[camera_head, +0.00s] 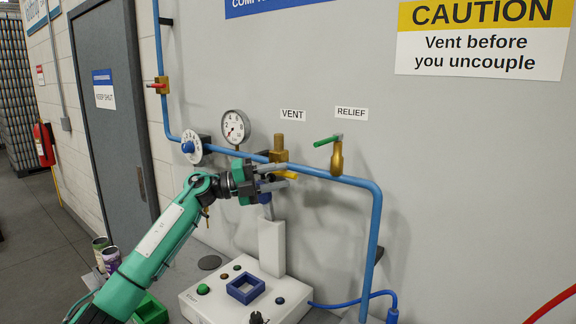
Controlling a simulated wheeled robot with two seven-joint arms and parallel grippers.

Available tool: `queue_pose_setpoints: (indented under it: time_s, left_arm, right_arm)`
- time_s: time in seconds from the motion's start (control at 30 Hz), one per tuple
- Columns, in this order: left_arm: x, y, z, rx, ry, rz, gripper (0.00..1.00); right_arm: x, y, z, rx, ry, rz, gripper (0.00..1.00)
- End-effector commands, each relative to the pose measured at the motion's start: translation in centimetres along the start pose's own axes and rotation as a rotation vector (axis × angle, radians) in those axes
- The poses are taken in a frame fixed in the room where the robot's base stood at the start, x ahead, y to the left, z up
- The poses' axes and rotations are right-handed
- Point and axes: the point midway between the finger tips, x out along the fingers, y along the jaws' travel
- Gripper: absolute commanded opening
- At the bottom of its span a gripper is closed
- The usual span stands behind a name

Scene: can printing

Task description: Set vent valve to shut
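The vent valve (279,150) is a brass fitting on the blue pipe, below the VENT label (292,115). Its yellow handle (289,175) points to the right, roughly along the pipe, and is partly hidden by my gripper. My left gripper (284,176) is at the handle. Its two grey fingers are apart, one above and one below, with the yellow handle showing between their tips. I cannot tell whether they touch it. My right gripper is out of view.
The relief valve (337,155) with a green lever stands to the right. A pressure gauge (235,127) and a white dial (192,146) sit to the left. Below are a white machine (272,245) with buttons and a blue square frame (245,288).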

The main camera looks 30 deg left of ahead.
Motion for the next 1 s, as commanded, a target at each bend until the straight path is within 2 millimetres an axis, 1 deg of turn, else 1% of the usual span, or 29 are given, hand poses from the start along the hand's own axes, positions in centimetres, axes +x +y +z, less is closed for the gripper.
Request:
queue_pose_setpoints:
  time_s: [0.03,0.2,0.33,0.57,0.6,0.73,0.77,1.0]
  left_arm:
    - [0.9,-0.4,0.1,-0.002,0.000,-0.003,0.36]
    - [2.5,-0.1,0.1,-0.001,0.000,-0.002,0.36]
    - [2.9,0.0,0.0,0.000,-0.001,0.000,0.36]
    - [2.9,0.1,0.0,0.000,-0.001,0.000,0.36]
    - [2.9,0.1,0.0,0.000,-0.001,0.000,0.28]
    - [2.9,0.1,0.0,0.000,-0.001,0.000,0.03]
    - [2.9,0.1,0.0,0.000,-0.001,0.000,0.00]
    - [2.8,0.1,0.0,0.002,0.000,0.002,0.00]
  right_arm:
    - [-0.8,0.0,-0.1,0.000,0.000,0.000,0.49]
    - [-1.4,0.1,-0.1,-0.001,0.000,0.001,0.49]
    - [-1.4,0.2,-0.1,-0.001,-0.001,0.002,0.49]
    - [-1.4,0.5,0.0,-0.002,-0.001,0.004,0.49]
    - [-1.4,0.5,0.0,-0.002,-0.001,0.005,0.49]
    - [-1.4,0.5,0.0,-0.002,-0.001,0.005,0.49]
    - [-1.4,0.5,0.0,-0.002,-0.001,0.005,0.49]
    - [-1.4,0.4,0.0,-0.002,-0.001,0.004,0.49]
